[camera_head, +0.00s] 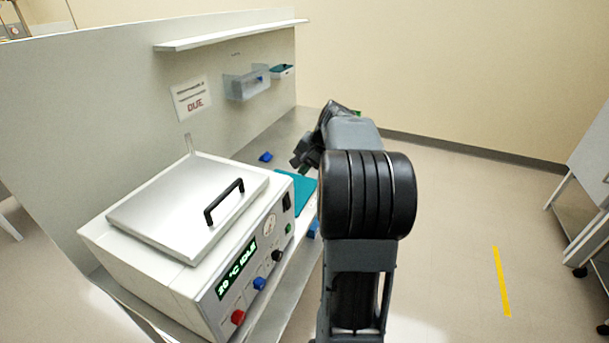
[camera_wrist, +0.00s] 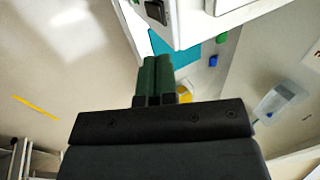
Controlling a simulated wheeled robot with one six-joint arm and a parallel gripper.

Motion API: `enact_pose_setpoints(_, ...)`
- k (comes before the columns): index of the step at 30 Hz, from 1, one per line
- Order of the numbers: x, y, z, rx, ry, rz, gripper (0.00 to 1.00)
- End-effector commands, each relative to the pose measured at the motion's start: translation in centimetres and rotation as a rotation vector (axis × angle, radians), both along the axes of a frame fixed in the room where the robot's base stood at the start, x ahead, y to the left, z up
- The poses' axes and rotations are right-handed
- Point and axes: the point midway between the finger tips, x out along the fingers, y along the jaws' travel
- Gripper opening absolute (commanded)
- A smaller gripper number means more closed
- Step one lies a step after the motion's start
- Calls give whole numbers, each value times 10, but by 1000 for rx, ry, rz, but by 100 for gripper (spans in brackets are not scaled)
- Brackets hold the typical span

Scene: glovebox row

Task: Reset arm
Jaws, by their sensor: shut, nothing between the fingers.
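My arm rises in front of the camera in the head view and bends over the bench. My gripper shows in the wrist view (camera_wrist: 157,64) with its two dark green fingers side by side, shut and empty. In the head view the dark end of my arm (camera_head: 306,154) is over the bench, right of the white bath unit (camera_head: 180,262); the arm hides part of the bench. The fingers touch nothing that I can make out.
The unit has a closed metal lid (camera_head: 185,205) with a black handle. A teal mat (camera_head: 303,186) and a blue block (camera_head: 266,157) lie on the bench. A clear wall bin (camera_head: 247,86) hangs on the partition under a shelf (camera_head: 230,36). The floor at right is open, with a yellow strip (camera_head: 502,281).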

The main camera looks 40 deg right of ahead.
Motion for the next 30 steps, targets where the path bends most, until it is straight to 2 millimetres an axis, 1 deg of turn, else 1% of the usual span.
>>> enact_pose_setpoints(19,0,-2,0,-16,-6,12,0)
enact_pose_setpoints(20,-1,-4,-4,-31,-1,21,0)
enact_pose_setpoints(21,-5,-4,-12,-44,16,33,0)
enact_pose_setpoints(23,-16,-2,-26,-65,50,56,0)
enact_pose_setpoints(24,-26,3,-33,-91,70,83,0)
enact_pose_setpoints(26,-40,22,-38,-143,93,151,0)
enact_pose_setpoints(27,-49,40,-40,-184,104,212,0)
enact_pose_setpoints(29,-64,69,-42,-250,114,313,0)
enact_pose_setpoints(30,-75,87,-43,-293,116,381,0)
